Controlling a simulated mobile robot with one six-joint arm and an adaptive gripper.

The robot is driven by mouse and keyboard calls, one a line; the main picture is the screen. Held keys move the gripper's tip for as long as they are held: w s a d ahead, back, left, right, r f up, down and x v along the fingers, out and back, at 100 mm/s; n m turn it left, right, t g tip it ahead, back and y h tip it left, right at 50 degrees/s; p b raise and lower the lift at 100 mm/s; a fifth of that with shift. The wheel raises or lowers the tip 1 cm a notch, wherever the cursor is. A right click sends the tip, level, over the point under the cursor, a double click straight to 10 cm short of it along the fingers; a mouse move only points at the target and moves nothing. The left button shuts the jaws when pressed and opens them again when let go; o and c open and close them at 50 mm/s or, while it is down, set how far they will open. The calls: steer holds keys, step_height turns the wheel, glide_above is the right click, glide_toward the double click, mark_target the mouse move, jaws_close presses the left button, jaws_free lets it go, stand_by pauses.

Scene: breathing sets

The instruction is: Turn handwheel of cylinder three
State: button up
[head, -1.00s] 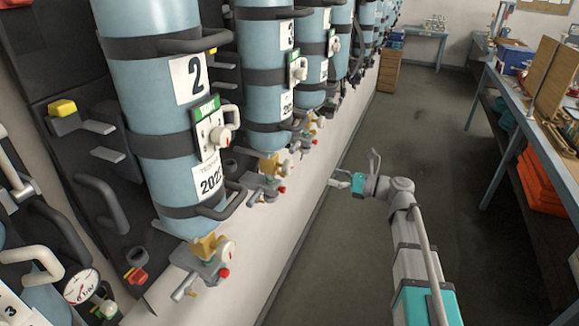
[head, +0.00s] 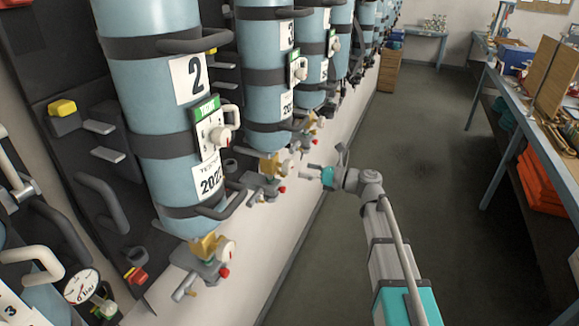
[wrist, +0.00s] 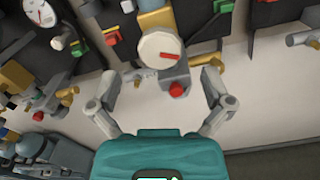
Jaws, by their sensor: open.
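Cylinder three (head: 262,72) is a light blue upright bottle on the rack with a "3" label, behind cylinder two (head: 150,95). Its valve hangs below it, with brass and grey parts and a pale round handwheel (head: 289,167). In the wrist view a white handwheel (wrist: 158,50) with a red mark faces me at the upper middle. My gripper (head: 310,172) is just right of the valve, apart from the handwheel. In the wrist view my gripper (wrist: 161,78) is open and empty, one finger on each side below the handwheel.
A red knob (wrist: 177,89) sits just below the handwheel between my fingers. A neighbouring valve (wrist: 50,100) and gauge (wrist: 40,12) are at left. A workbench (head: 500,100) stands at right in the head view, with clear floor (head: 405,150) between.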

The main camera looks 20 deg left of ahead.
mark_target(291, 166)
steer(key=shift+w+a, duration=0.2)
steer(key=shift+a, duration=2.45)
steer(key=c, duration=1.1)
